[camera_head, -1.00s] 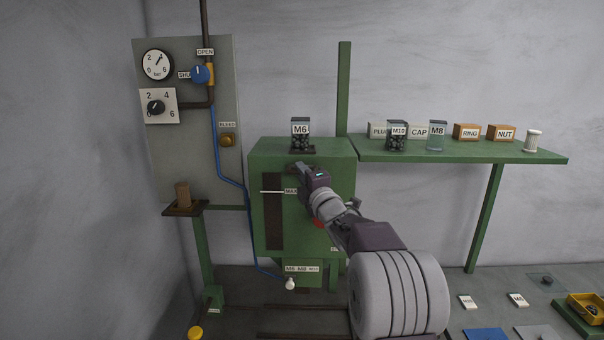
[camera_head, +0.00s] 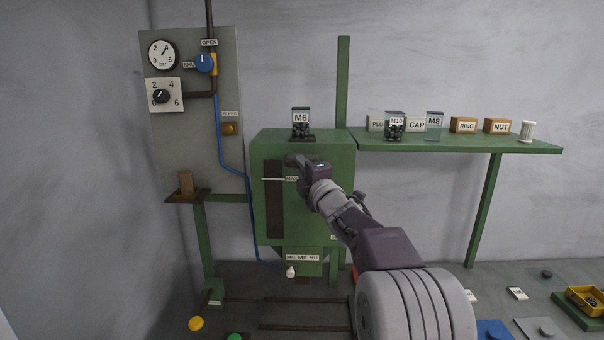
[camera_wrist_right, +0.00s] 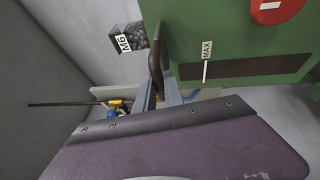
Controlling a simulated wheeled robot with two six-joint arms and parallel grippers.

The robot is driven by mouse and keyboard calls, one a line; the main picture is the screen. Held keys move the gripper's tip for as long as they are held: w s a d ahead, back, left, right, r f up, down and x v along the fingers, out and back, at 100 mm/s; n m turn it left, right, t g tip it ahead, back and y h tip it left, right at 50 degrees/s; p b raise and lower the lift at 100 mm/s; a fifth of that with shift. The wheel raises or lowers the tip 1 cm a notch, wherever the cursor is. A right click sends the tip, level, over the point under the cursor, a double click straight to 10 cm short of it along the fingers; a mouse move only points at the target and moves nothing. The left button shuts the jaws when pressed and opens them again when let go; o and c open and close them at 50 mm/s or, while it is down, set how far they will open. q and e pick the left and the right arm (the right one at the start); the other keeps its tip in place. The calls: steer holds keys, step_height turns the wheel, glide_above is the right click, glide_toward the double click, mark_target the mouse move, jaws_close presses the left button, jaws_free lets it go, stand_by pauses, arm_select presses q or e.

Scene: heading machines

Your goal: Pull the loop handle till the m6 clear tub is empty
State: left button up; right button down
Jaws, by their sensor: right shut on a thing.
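The M6 clear tub (camera_head: 301,129) sits on top of the green machine (camera_head: 330,205) and holds dark pieces in its lower part. It also shows in the right wrist view (camera_wrist_right: 131,40). The loop handle (camera_wrist_right: 155,62) is a dark brown loop at the machine's edge, between the right fingers in the wrist view. My right gripper (camera_head: 298,161) is shut on it, just below the tub; it also shows in the wrist view (camera_wrist_right: 158,92). The fingers and arm hide part of the handle in the head view. My left gripper is not in view.
A dark slot with a white MAX pointer (camera_head: 274,179) is on the machine front. The left panel (camera_head: 190,130) carries a gauge and valve. A green shelf (camera_head: 460,145) at right holds the M10 tub (camera_head: 394,127), M8 tub (camera_head: 434,127) and labelled boxes.

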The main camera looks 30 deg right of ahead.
steer(key=shift+w+d, duration=0.1)
steer(key=shift+w, duration=0.05)
steer(key=c, duration=1.5)
jaws_free()
steer(key=shift+o, duration=0.2)
steer(key=shift+s+r, duration=0.1)
steer(key=shift+s, duration=0.1)
steer(key=b+v, duration=0.4)
steer(key=v, duration=0.5)
